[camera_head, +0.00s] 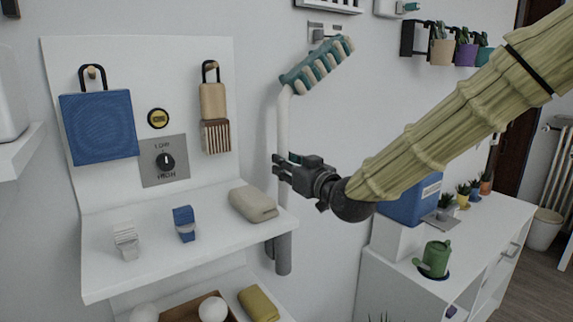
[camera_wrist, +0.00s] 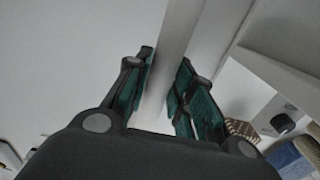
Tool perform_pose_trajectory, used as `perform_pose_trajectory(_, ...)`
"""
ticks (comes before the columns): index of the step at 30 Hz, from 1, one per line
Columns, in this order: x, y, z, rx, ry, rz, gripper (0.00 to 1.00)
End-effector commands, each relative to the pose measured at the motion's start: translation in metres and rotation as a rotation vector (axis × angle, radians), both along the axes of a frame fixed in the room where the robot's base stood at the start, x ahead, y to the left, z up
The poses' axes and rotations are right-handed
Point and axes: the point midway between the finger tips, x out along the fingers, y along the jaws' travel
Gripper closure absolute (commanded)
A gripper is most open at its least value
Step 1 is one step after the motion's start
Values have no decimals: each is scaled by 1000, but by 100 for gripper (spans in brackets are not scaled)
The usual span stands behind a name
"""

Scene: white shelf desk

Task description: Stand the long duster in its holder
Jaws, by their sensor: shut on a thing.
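The long duster has a white pole (camera_head: 283,125) and a teal-and-white striped head (camera_head: 318,66) tilted at its top. It stands about upright beside the right edge of the shelf desk. My gripper (camera_head: 284,168) is shut on the pole at about mid-height. In the wrist view, the teal finger pads (camera_wrist: 165,88) sit on either side of the pole (camera_wrist: 172,50). The holder, a grey tube (camera_head: 283,257), is on the wall below the desk's right end. The pole's lower end meets the tube's top; I cannot tell how deep it sits inside.
A blue pad (camera_head: 98,127) and a brush (camera_head: 214,115) hang above. A white cabinet (camera_head: 400,283) with a green watering can (camera_head: 434,260) stands at right.

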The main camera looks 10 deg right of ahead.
Motion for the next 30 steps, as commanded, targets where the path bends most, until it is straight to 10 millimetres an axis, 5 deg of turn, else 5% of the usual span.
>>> perform_pose_trajectory(18, 0, 0, -33, -1, 0, 0, 100)
perform_pose_trajectory(30, 0, 0, -37, 0, 0, 0, 100)
